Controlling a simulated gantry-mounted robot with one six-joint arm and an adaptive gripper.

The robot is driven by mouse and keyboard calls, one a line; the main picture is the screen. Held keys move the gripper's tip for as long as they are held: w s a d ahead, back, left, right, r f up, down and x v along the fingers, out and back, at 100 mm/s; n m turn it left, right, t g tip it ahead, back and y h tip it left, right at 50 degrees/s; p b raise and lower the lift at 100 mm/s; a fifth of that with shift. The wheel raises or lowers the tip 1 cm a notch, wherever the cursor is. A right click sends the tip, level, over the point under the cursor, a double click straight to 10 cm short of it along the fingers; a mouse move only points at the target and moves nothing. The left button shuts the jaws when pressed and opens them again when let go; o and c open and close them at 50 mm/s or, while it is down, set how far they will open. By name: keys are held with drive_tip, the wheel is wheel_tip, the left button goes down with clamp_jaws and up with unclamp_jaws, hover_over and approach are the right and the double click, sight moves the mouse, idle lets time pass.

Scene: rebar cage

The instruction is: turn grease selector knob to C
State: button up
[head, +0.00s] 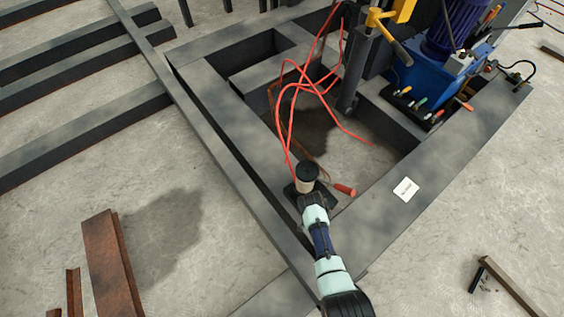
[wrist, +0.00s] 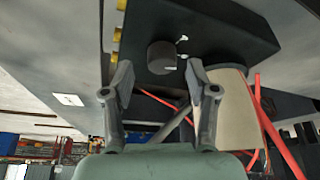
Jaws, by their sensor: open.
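The grease selector knob (wrist: 162,57) is a dark round cylinder on the face of a dark box (wrist: 225,35) in the wrist view. A small white mark (wrist: 182,39) sits beside the knob; no letter is readable. My gripper (wrist: 159,70) is open, with one finger to each side of the knob in the picture. I cannot tell whether either finger touches it. In the head view my gripper (head: 311,201) is at the frame's inner corner, and the knob is not clearly seen there.
A beige cylinder (head: 306,182) with a black top stands close by my gripper, also behind the right finger in the wrist view (wrist: 238,115). Red hoses (head: 285,125) rise near it. A red-handled tool (head: 344,189) and a white label (head: 406,189) lie right.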

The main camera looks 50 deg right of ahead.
drive_tip(key=w+a+r+n+t+p, duration=0.1)
drive_tip(key=r+p, duration=0.4)
drive_tip(key=r, duration=0.5)
drive_tip(key=w+a+r+n+t+p, duration=0.1)
drive_tip(key=w+a+r+p, duration=0.3)
drive_tip(key=r, duration=0.7)
drive_tip(key=w+a+r+n+t+p, duration=0.1)
drive_tip(key=w+a+r+n+p, duration=0.1)
drive_tip(key=w+r+p, duration=0.3)
drive_tip(key=shift+w+a+r+p, duration=0.15)
drive_tip(key=shift+a+r+p, duration=0.6)
drive_tip(key=shift+r+p, duration=1.3)
drive_tip(key=shift+r+b, duration=0.6)
